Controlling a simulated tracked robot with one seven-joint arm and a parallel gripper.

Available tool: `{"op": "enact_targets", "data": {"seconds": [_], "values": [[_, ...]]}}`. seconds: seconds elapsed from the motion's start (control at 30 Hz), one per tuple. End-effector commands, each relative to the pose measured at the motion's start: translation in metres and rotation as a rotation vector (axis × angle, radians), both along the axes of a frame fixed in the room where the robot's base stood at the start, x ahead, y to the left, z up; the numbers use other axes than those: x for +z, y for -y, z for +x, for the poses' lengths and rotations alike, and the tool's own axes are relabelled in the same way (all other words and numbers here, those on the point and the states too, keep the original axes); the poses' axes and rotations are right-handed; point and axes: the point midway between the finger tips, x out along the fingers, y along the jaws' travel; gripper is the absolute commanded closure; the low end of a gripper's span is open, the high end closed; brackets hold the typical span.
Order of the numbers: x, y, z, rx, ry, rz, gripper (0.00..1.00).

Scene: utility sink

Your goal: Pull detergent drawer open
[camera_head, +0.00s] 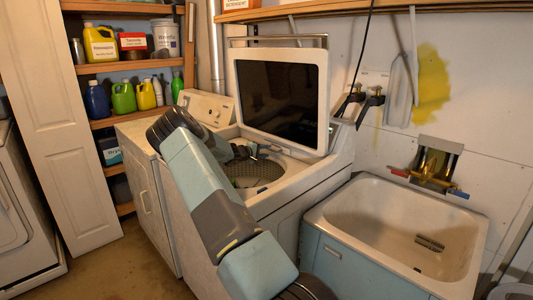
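A white top-loading washer (287,208) stands in the middle with its lid (322,103) raised, showing a dark inner panel. Its drum opening (262,172) is partly visible behind my arm. My arm crosses in front of the washer, reaching up and left, then bending back over the opening. My gripper (258,149) appears small at the back left of the opening, near the rim below the lid. Its fingers are too small to tell open from shut. I cannot make out a detergent drawer clearly; my arm hides part of the washer's top.
A utility sink (370,191) with a brass faucet (433,171) stands close on the right. A white cabinet (143,190) adjoins the washer on the left. Shelves (128,66) hold several bottles. A door panel (62,120) stands at left. Some floor (122,262) is clear.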

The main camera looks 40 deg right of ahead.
Motion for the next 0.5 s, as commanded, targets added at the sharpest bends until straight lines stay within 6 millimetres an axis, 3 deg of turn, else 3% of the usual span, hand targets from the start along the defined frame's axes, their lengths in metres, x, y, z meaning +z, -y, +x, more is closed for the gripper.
{"op": "enact_targets", "data": {"seconds": [0.2, 0.5], "values": [[-0.005, 0.022, 0.002, 0.0, 0.0, 0.001, 0.62], [-0.006, 0.026, 0.003, 0.001, 0.0, 0.001, 0.62]]}}
